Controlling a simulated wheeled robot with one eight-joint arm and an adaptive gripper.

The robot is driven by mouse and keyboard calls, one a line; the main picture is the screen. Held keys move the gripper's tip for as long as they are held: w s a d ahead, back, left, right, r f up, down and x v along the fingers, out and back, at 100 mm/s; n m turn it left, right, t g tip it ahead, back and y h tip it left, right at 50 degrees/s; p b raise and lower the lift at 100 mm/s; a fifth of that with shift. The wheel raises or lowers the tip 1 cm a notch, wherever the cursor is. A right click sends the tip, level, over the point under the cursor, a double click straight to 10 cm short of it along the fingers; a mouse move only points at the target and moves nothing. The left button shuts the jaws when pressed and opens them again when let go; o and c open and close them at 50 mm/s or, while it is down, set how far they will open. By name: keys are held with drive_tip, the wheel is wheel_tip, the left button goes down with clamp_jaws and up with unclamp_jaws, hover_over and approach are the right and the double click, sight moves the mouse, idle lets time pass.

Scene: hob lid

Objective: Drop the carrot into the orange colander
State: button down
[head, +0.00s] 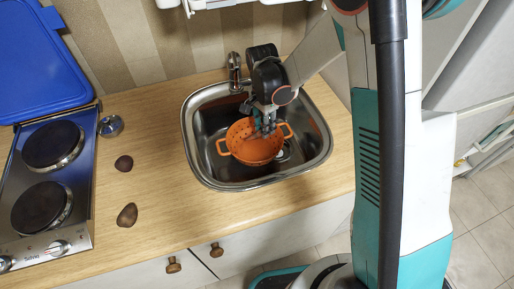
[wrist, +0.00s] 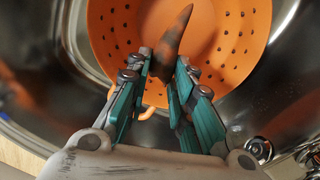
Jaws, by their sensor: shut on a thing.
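The orange colander (head: 252,153) sits in the metal sink, and its perforated inside fills the top of the wrist view (wrist: 240,35). My gripper (head: 267,124) is above the colander, pointing down. In the wrist view my gripper (wrist: 164,68) is shut on the carrot (wrist: 173,40), a dark brownish-orange tapered piece. Its thin curved tip points away from the fingers, over the colander's inside. Its rear part is partly hidden between the fingers. In the head view I cannot make out the carrot clearly.
The steel sink (head: 196,150) has a tap (head: 234,70) behind it. Two brown lumps (head: 127,214) lie on the wooden counter (head: 160,225). A two-plate hob (head: 60,215) stands at left, with a blue lid (head: 40,60) behind it and a small metal pot (head: 110,126) beside it.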

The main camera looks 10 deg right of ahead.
drive_tip(key=c, duration=1.3)
unclamp_jaws()
drive_tip(key=r, duration=0.7)
drive_tip(key=shift+w+a+r, duration=0.2)
drive_tip(key=shift+w+r, duration=0.05)
drive_tip(key=shift+w, duration=0.05)
